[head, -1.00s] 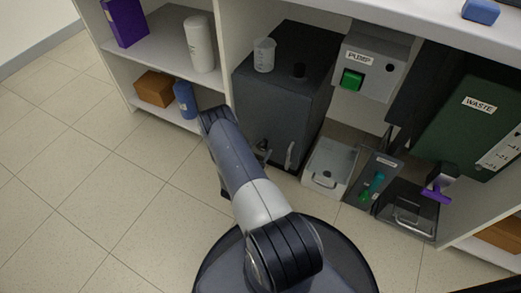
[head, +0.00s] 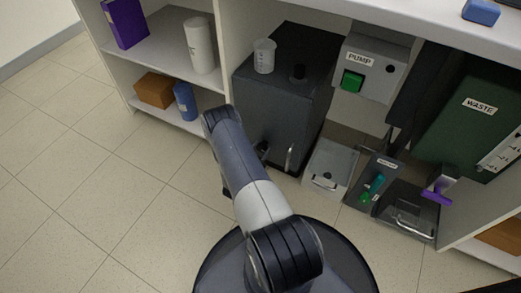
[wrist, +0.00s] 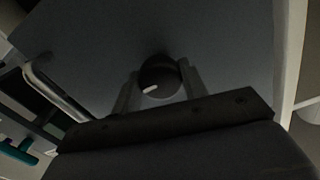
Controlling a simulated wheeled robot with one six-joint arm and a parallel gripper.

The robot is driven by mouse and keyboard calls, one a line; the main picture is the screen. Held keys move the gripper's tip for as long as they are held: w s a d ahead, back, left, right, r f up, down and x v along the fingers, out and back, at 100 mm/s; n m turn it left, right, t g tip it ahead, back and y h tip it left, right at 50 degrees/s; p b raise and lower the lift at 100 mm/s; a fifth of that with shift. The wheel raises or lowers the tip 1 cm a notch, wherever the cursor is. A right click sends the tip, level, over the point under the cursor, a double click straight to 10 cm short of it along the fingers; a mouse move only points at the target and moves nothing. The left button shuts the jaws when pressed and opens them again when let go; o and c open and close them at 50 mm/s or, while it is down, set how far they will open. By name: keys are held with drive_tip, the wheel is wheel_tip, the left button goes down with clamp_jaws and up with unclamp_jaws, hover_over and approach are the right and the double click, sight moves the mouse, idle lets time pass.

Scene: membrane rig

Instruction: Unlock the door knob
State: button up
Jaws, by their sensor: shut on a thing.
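The door knob (wrist: 160,72) is a dark round knob with a short white mark on its face, on the dark grey door (wrist: 100,40) in the wrist view. The mark lies slantwise, nearer level than upright. My gripper (wrist: 159,86) has one pale finger on each side of the knob and is shut on it. In the head view the dark grey cabinet (head: 285,85) stands under the counter, its door closed as far as I can see. Its pale bar handle (head: 290,157) is right of my gripper, and my arm and gripper largely hide the knob there.
A beaker (head: 264,56) stands on the cabinet. Shelves stand left; the floor (head: 100,205) there is clear.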

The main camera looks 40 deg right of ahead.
drive_tip(key=shift+f+n+b, duration=0.1)
drive_tip(key=shift+n+b, duration=0.2)
drive_tip(key=n+b, duration=0.2)
drive_tip(key=n, duration=0.1)
drive_tip(key=shift+f+n, duration=0.1)
drive_tip(key=shift+n, duration=0.3)
drive_tip(key=n+b, duration=0.2)
drive_tip(key=n, duration=0.2)
drive_tip(key=shift+b, duration=0.4)
drive_tip(key=n+b, duration=0.1)
drive_tip(key=n, duration=0.4)
drive_tip(key=shift+b, duration=0.3)
drive_tip(key=shift+n+b, duration=0.5)
drive_tip(key=shift+n, duration=1.8)
drive_tip(key=o, duration=1)
drive_tip(key=shift+r, duration=0.2)
